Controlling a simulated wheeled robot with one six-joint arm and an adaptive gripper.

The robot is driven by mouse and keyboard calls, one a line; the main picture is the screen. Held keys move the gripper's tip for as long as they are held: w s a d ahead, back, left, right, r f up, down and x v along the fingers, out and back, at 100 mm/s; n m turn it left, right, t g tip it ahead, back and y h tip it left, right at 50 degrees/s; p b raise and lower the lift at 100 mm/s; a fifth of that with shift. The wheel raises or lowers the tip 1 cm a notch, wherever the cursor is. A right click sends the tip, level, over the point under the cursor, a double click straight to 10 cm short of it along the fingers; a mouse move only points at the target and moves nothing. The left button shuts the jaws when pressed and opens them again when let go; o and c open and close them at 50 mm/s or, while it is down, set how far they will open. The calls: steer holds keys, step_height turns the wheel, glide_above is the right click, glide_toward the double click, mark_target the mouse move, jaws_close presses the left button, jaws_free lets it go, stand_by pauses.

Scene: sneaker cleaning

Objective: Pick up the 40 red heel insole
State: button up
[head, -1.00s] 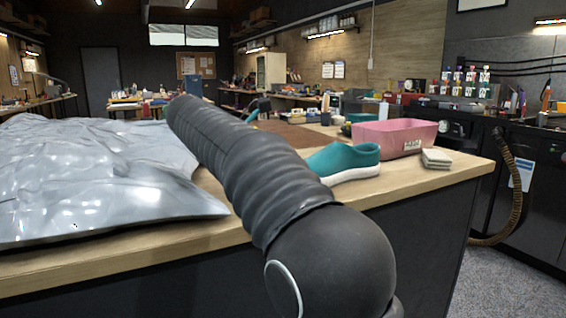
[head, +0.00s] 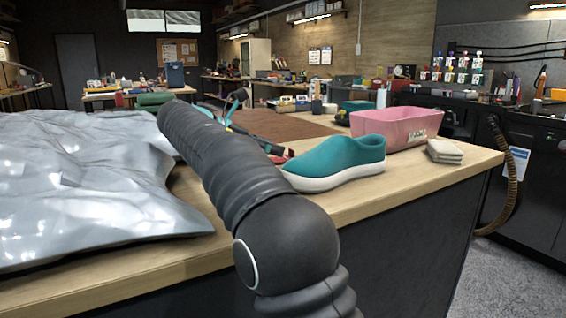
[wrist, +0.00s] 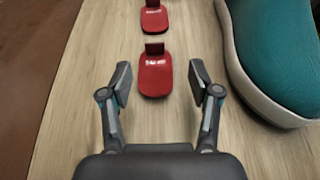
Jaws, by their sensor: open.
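In the wrist view, a red heel insole (wrist: 155,77) with a dark tab and small white lettering lies flat on the wooden table. I cannot read the lettering. In the head view my arm hides most of the insoles; a bit of red (head: 277,158) shows beside the shoe.
A teal sneaker with a white sole (wrist: 277,60) stands close right of my gripper; the head view shows it too (head: 338,162). A pink bin (head: 397,128) and folded cloths (head: 445,151) are farther right. A large silvery crumpled sheet (head: 75,190) covers the table's left.

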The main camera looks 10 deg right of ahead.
mark_target(291, 153)
steer(key=shift+w+b+x, duration=0.15)
steer(key=shift+b+x, duration=0.1)
steer(key=shift+x, duration=1.35)
steer(key=shift+w+b+x, duration=0.1)
steer(key=shift+b+x, duration=0.1)
steer(key=shift+x, duration=1.4)
steer(key=shift+a, duration=0.15)
steer(key=c, duration=0.7)
